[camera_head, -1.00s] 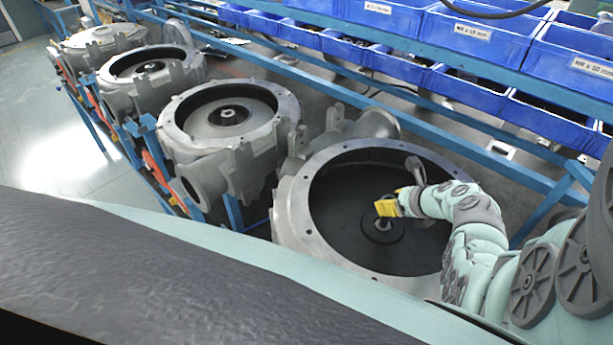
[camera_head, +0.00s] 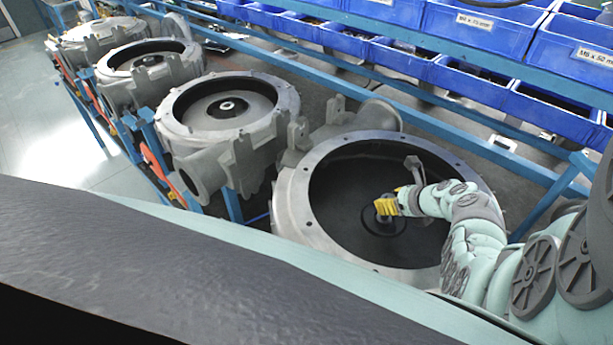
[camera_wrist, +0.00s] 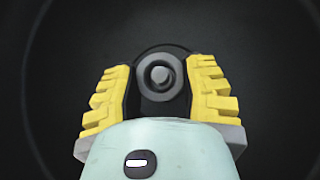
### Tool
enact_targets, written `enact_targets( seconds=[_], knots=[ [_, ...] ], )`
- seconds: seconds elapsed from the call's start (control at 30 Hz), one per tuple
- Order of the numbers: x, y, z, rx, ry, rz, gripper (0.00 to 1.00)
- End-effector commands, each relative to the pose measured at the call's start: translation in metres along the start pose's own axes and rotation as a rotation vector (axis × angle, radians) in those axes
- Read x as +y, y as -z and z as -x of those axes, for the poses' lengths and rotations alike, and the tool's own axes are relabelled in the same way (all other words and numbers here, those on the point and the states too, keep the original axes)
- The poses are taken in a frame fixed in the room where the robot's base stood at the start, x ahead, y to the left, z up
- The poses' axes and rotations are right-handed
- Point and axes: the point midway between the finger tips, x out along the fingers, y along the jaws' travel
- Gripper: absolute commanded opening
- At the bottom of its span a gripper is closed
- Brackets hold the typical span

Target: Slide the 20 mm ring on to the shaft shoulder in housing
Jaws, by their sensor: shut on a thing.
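The nearest housing (camera_head: 292,215) is a round grey casting with a wide flange and a dark bowl. My gripper (camera_head: 386,208) reaches into this bowl with its yellow fingers over the central shaft. In the wrist view my gripper (camera_wrist: 160,82) has one finger on each side of a dark grey ring (camera_wrist: 146,88) and is shut on it. The round shaft end (camera_wrist: 160,75) shows in the middle of the ring, roughly centred. I cannot tell how far down the ring sits; the shoulder is hidden beneath it.
Several similar housings stand in a row to the left, the nearest neighbour (camera_head: 182,128) with an open bowl. Blue bins (camera_head: 470,40) line the rack behind. A blue rail (camera_head: 480,148) runs behind the housing. The bowl's flange surrounds my wrist.

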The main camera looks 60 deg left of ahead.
Motion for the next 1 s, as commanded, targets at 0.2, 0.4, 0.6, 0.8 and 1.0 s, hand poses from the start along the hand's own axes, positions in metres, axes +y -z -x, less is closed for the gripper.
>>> enact_targets(
  seconds=[0.2,0.4,0.6,0.8,1.0],
  knots=[
    [-0.001,0.004,-0.004,-0.001,0.002,-0.001,0.03],
    [-0.001,0.007,-0.007,-0.002,0.002,-0.001,0.03],
    [-0.001,0.01,-0.011,-0.002,0.003,0.0,0.03],
    [-0.001,0.013,-0.014,-0.003,0.004,0.0,0.03],
    [-0.002,0.017,-0.017,-0.003,0.004,-0.001,0.03]
  ],
)
